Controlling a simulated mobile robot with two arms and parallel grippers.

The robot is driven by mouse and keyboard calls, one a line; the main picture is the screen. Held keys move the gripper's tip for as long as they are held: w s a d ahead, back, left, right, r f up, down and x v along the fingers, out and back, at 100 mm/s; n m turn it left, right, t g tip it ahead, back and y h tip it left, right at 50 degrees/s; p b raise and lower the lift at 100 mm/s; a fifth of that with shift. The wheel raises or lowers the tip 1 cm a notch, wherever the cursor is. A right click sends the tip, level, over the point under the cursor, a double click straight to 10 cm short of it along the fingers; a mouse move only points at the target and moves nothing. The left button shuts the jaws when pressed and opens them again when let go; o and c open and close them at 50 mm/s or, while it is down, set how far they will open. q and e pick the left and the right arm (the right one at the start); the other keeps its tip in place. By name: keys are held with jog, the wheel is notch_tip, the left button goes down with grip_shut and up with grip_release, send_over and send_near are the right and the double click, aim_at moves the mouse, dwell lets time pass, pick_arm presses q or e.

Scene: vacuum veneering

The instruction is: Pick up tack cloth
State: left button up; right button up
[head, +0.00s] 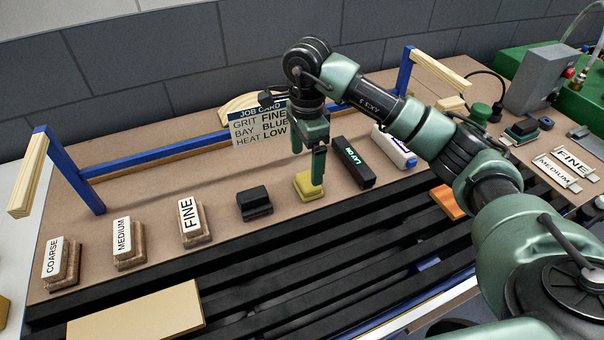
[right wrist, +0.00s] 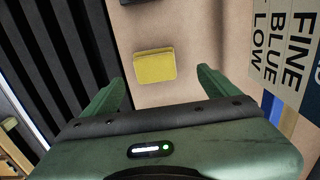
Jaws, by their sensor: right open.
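The tack cloth (head: 304,189) looks like a small yellow block-shaped pad lying on the tan bench top, between a black block and the dark "LAY ON" box. It also shows in the right wrist view (right wrist: 155,67), flat on the bench and a little beyond the fingertips, roughly between them. My right gripper (head: 316,160) points down just above the tack cloth and partly covers it in the head view. Its two fingers show apart and empty in the right wrist view (right wrist: 160,82). My left gripper is not in view.
The dark "LAY ON" box (head: 353,163) stands close to the right. The black block (head: 254,203) sits to the left, then blocks labelled FINE (head: 188,216), MEDIUM (head: 123,240) and COARSE (head: 55,260). The job card (head: 258,124) stands behind. Black slats (head: 270,270) run along the front.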

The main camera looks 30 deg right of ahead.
aim_at(308, 180)
jog(key=shift+s+f, duration=0.15)
jog(key=shift+f, duration=0.4)
jog(key=shift+s+f+p, duration=0.2)
jog(key=shift+f+p, duration=0.1)
jog(key=shift+f, duration=0.05)
notch_tip(308, 180, down, 4)
jog(key=shift+s+f+p, duration=0.1)
jog(key=shift+f+p, duration=0.15)
jog(key=shift+p, duration=0.5)
jog(key=shift+d+f, duration=0.1)
jog(key=shift+f, duration=0.05)
jog(key=c, duration=1.4)
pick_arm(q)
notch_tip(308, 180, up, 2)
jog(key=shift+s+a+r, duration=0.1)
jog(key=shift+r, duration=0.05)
pick_arm(e)
jog(key=shift+c, duration=0.2)
